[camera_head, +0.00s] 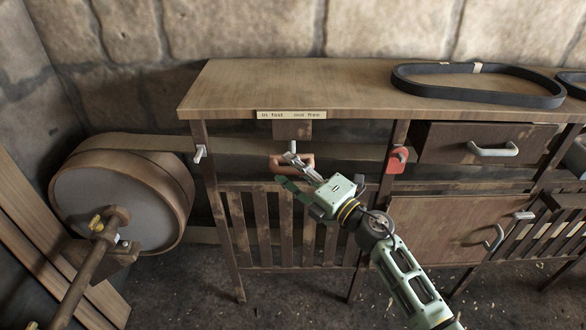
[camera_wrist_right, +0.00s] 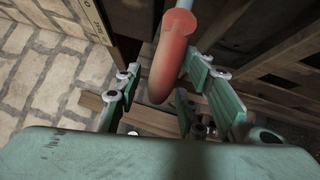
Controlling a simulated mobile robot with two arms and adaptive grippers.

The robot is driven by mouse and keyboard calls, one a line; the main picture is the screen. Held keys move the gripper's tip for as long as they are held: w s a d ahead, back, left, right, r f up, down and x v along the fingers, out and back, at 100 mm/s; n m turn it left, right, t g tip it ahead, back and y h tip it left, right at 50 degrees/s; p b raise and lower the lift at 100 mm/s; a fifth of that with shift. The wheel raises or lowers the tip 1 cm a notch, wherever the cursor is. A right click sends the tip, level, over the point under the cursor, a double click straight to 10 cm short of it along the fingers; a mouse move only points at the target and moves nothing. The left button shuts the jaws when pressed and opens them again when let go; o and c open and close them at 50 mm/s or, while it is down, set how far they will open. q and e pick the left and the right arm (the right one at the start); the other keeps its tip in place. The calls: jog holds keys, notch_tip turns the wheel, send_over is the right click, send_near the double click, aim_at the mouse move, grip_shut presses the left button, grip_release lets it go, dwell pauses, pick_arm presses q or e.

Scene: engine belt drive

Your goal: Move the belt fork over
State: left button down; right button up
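The belt fork's handle looks like a copper-red bar (camera_head: 306,160) under the labelled board at the front of the bench, partly hidden by my gripper. In the right wrist view it is a thick, curved red grip (camera_wrist_right: 172,62) on a pale rod. My right gripper (camera_head: 290,172) is at this handle. In the right wrist view its green fingers (camera_wrist_right: 160,84) are spread, with the red grip between them and a gap on the left side. Whether the right finger touches it I cannot tell. The fork's prongs are not clearly visible. My left gripper is not in view.
A flat belt (camera_head: 140,143) runs from a large drum (camera_head: 120,202) at left behind the bench legs. A label (camera_head: 291,114) is on the bench edge. A red bracket (camera_head: 397,160) sits on the right post. A loose black belt (camera_head: 480,90) lies on the bench top.

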jog(key=shift+s+d, duration=0.1)
jog(key=shift+s, duration=0.05)
jog(key=shift+s+d+f, duration=0.2)
jog(key=shift+s+d, duration=0.05)
jog(key=shift+d, duration=0.05)
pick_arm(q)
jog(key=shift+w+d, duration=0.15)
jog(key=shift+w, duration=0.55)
pick_arm(e)
jog(key=v, duration=1.1)
jog(key=shift+r, duration=0.1)
